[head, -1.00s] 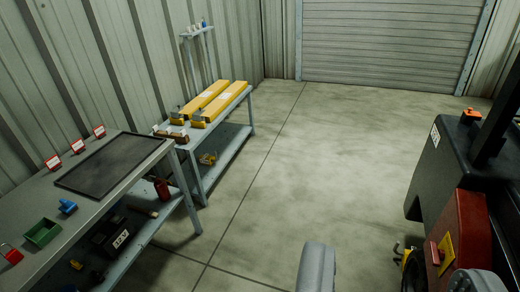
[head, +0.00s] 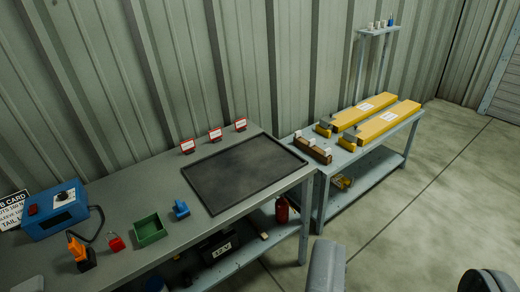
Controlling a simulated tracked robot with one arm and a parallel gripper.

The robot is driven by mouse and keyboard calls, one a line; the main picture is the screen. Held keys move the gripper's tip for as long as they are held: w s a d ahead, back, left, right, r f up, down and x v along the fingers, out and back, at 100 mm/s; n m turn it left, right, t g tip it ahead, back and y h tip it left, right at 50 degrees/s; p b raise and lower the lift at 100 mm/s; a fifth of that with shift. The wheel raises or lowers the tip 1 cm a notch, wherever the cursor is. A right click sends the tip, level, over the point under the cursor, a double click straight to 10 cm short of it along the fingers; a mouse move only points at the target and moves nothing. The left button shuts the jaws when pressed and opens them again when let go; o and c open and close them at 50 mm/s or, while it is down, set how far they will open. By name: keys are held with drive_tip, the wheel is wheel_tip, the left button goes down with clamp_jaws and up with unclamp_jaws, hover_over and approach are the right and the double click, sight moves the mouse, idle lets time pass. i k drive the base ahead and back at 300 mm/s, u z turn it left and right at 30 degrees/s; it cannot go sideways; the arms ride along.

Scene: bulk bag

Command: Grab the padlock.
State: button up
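The padlock (head: 116,242) is small and red, on the left part of the grey workbench top, between an orange-and-black device and a green bin. In the head view my gripper (head: 407,264) shows as two grey fingers at the bottom edge, spread wide apart with nothing between them. It is to the right of the padlock and well apart from it. The gripper's lower parts are cut off by the frame.
The workbench (head: 120,195) also carries a blue box (head: 55,212) with a cable, the orange-and-black device (head: 81,254), the green bin (head: 150,230), a blue item (head: 181,209) and a black tray (head: 247,210). A second bench holds yellow beams (head: 390,122). Floor at right (head: 440,200) is clear.

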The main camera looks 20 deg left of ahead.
sight(116, 245)
drive_tip(key=u, duration=0.6)
drive_tip(key=i, duration=1.05)
drive_tip(key=u, duration=0.65)
